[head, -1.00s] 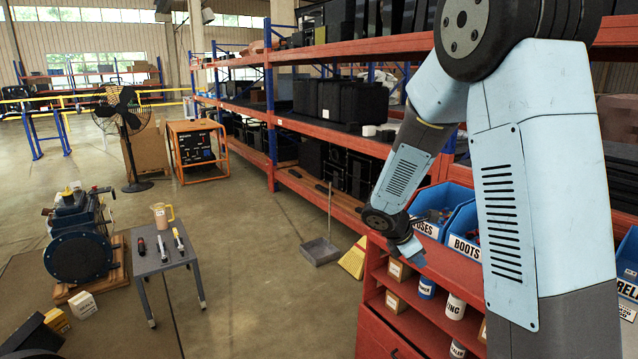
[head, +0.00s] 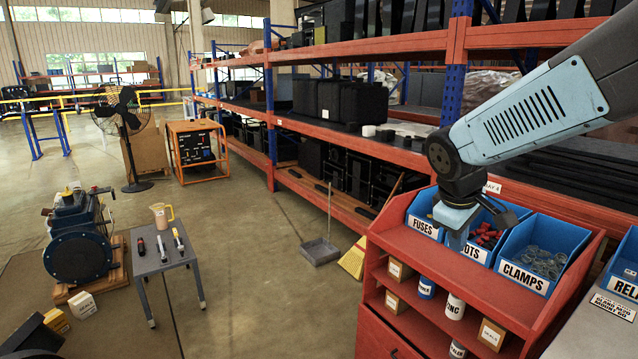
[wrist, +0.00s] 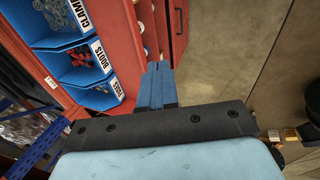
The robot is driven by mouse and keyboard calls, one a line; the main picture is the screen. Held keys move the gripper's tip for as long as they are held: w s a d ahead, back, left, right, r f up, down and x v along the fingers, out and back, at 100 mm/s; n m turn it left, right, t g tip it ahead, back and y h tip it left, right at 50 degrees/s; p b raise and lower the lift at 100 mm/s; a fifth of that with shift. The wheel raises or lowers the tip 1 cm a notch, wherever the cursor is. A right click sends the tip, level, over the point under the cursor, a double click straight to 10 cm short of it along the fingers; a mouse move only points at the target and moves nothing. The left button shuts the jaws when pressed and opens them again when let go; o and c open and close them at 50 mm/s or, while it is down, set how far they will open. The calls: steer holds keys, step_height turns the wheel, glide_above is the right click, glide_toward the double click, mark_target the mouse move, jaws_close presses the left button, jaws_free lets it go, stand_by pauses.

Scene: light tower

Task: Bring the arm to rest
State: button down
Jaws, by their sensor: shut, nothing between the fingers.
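My gripper (head: 457,228) hangs at the end of my light-blue arm, in front of the blue bins on the red cabinet in the head view. It covers part of the BOOTS bin (head: 481,236). In the wrist view the two blue fingers of my gripper (wrist: 160,68) are together, with nothing between them. They point past the front edge of the red cabinet (wrist: 132,60), with the floor to the right.
The FUSES bin (head: 425,216) and CLAMPS bin (head: 541,258) stand beside the BOOTS bin. Small cans and boxes fill the shelves below. A grey stool (head: 160,262) with tools and a jug stands left. Open floor (head: 245,270) lies between.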

steer(key=s+a+r+m+t+y, duration=0.1)
steer(key=s+r+m, duration=0.1)
steer(key=s, duration=0.4)
steer(key=s+a+r+m+t+y, duration=0.1)
steer(key=s+a+r+m+y, duration=0.1)
steer(key=s+m, duration=0.3)
steer(key=shift+v, duration=1)
steer(key=shift+a, duration=0.15)
